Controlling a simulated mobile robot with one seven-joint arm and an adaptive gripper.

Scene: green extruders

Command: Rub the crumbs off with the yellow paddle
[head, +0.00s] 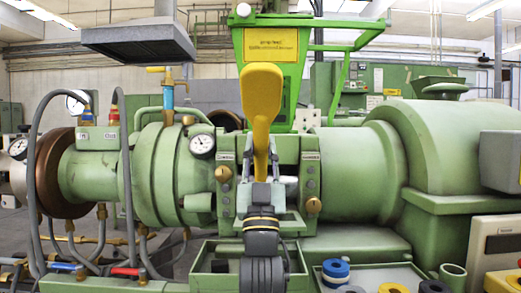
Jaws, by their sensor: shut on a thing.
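The yellow paddle (261,92) stands upright in the middle of the head view, its broad rounded end up and its narrow part running down. My gripper (262,182) is shut on that narrow lower part, and the arm comes up from the bottom of the picture. The paddle is held up in front of the green machine; I cannot tell whether it touches anything. The lowest end of the paddle is hidden between the fingers. I cannot make out any crumbs.
A green extruder (355,170) fills the background, with gauges and hoses at left. A shallow green tray (205,265) lies low in the middle, partly behind my arm. At lower right are blue rings (335,268), yellow rings (393,288) and a green cup (452,275).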

